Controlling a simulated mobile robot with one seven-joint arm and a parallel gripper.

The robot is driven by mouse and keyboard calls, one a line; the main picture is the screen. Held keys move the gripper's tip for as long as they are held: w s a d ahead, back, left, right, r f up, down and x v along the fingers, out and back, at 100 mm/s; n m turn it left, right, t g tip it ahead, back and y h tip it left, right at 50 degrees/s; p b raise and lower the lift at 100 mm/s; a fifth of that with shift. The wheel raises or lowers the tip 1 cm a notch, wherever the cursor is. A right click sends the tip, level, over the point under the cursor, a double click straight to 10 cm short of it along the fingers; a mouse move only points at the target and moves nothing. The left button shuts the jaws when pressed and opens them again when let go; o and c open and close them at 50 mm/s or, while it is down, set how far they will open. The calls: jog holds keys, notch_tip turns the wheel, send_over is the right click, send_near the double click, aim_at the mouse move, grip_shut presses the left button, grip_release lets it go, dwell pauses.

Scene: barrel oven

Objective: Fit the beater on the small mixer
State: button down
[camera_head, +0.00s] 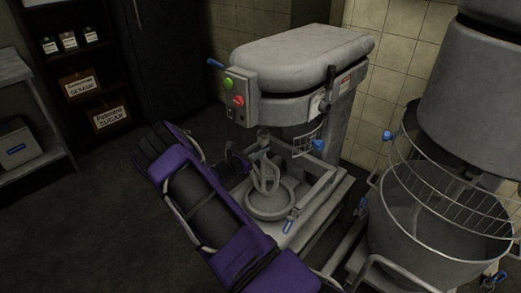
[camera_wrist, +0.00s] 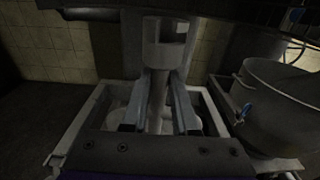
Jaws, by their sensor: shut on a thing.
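The small mixer (camera_head: 300,70) is a grey machine with a rounded head, a green and a red button and blue-tipped levers. The pale grey beater (camera_head: 265,172) stands roughly upright under the mixer head, above a round base (camera_head: 270,200). My gripper (camera_wrist: 162,108) is shut on the beater's shaft, and the upper part of the beater (camera_wrist: 165,45) rises beyond the fingers in the wrist view. I cannot tell whether the beater's top touches the mixer head.
A large mixer bowl (camera_head: 430,215) with a wire guard (camera_head: 445,180) stands close on the right. A shelf (camera_head: 85,65) with jars and labelled boxes is at the back left. A side table (camera_head: 25,140) is at the left. The floor between is clear.

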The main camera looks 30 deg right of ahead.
aim_at(260, 138)
jog(key=shift+r, duration=0.4)
jog(key=shift+r+p, duration=0.35)
jog(key=shift+p, duration=0.1)
jog(key=shift+r+p, duration=0.95)
jog(key=shift+r, duration=1)
dwell(2.0)
jog(key=shift+w+f+m+g+b, duration=0.15)
jog(key=shift+m+g+b, duration=0.15)
jog(key=shift+b, duration=0.3)
jog(key=shift+w+m+g+h+b, duration=0.1)
jog(key=shift+m+g+h+b, duration=0.4)
jog(key=shift+m+g+b, duration=0.9)
jog(key=shift+r+n+t+p, duration=0.25)
jog(key=shift+n+t+p, duration=0.35)
jog(key=shift+n, duration=0.2)
jog(key=shift+t, duration=0.3)
jog(key=shift+s+f+n+t+y+p, duration=0.1)
jog(key=shift+s+n+t+y+p, duration=0.1)
jog(key=shift+n+t+y+p, duration=0.45)
jog(key=shift+n+t, duration=0.25)
jog(key=shift+t, duration=0.1)
